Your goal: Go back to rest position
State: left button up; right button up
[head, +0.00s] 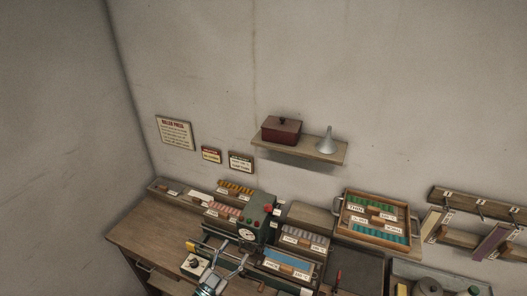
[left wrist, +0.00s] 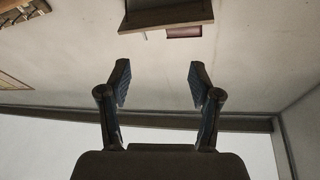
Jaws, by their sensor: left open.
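My left gripper (head: 229,257) shows at the bottom of the head view, in front of the grey-green machine (head: 246,228) with a round dial. In the left wrist view its two fingers (left wrist: 159,80) are spread apart with nothing between them. The wrist view looks towards the wall, with the underside of the shelf (left wrist: 165,14) at its top. My right gripper is in neither view.
A wooden bench (head: 150,232) carries the machine and several label trays, including one with blue pieces (head: 286,257). A wooden tray with green pieces (head: 376,218) stands to the right. The wall shelf (head: 300,150) holds a dark red box (head: 281,131) and a funnel (head: 327,142).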

pick_arm(q)
jog(key=s+a+f+n+g+y, duration=0.1)
jog(key=s+a+f+n+y, duration=0.2)
jog(key=a+f+n+y, duration=0.3)
jog(key=s+a+f+n+g+y, duration=0.25)
jog(key=a+f+n+y, duration=0.2)
jog(key=a+y, duration=0.25)
jog(key=s+f+m+g+h, duration=0.1)
jog(key=s+f+g, duration=0.45)
jog(key=s, duration=0.55)
jog(key=s+f+m+g+h, duration=0.1)
jog(key=s+f+m+g, duration=0.1)
jog(key=s+f+g, duration=0.65)
jog(key=s+f+t+b, duration=0.1)
jog(key=s+f+b, duration=0.2)
jog(key=f, duration=1.3)
jog(key=s+f+t+b, duration=0.1)
jog(key=s+f+b, duration=0.15)
jog(key=f, duration=1.35)
jog(key=s+a+f+g+b, duration=0.1)
jog(key=s+f+b, duration=0.3)
jog(key=s+f, duration=1.2)
notch_tip(320, 180, down, 2)
jog(key=shift+a+y, duration=0.3)
jog(key=shift+a, duration=0.35)
